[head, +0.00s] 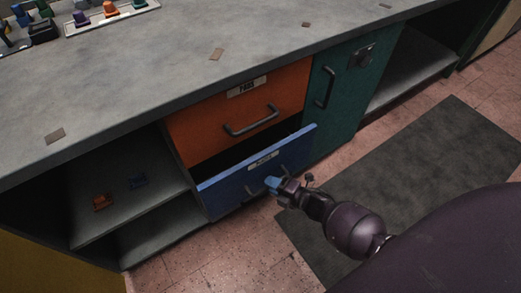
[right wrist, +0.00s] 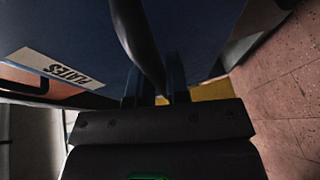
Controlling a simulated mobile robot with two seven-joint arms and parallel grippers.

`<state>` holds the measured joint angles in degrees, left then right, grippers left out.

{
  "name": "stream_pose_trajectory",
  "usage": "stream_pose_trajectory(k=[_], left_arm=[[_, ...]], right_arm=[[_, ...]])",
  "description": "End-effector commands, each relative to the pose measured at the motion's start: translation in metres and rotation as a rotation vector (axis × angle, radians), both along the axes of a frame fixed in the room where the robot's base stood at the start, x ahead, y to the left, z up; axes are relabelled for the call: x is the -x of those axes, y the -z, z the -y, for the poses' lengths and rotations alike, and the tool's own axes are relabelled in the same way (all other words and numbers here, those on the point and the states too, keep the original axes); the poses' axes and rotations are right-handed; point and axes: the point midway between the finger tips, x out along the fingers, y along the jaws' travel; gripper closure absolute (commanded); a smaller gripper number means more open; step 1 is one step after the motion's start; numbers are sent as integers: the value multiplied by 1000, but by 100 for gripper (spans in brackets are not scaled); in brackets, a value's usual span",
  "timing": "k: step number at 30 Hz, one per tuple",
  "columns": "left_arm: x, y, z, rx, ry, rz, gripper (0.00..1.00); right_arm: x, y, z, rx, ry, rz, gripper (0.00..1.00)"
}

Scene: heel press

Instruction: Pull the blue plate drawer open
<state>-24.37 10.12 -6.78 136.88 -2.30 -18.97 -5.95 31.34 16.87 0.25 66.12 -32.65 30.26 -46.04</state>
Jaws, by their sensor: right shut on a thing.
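The blue plate drawer (head: 230,192) sits under the orange drawer and stands partly open, with a dark gap above its front. Its front fills the upper part of the right wrist view (right wrist: 75,25), with the label PLATES (right wrist: 55,67) upside down. My right gripper (head: 275,184) is at the drawer front, shut on the dark handle (right wrist: 134,35), which runs between its fingers in the wrist view. The handle is mostly hidden by the gripper in the head view. My left gripper is not in view.
Above is the closed orange drawer (head: 212,122). A green door (head: 341,90) is to the right, open shelves (head: 135,205) to the left. A dark mat (head: 425,165) lies on the pink tiled floor. Coloured items stand on the grey counter (head: 150,75).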

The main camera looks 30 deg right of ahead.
Motion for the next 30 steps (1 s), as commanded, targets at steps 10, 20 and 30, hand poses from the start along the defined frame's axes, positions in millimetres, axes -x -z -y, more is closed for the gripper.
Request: stream_pose_trajectory(k=[10, 20, 30], left_arm=[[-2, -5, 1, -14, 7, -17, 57], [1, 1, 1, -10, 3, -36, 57], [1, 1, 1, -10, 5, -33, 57]], right_arm=[[75, -1, 9, -2, 2, -1, 100], [173, 0, 13, -1, 1, -2, 100], [222, 0, 14, -1, 0, 0, 100]])
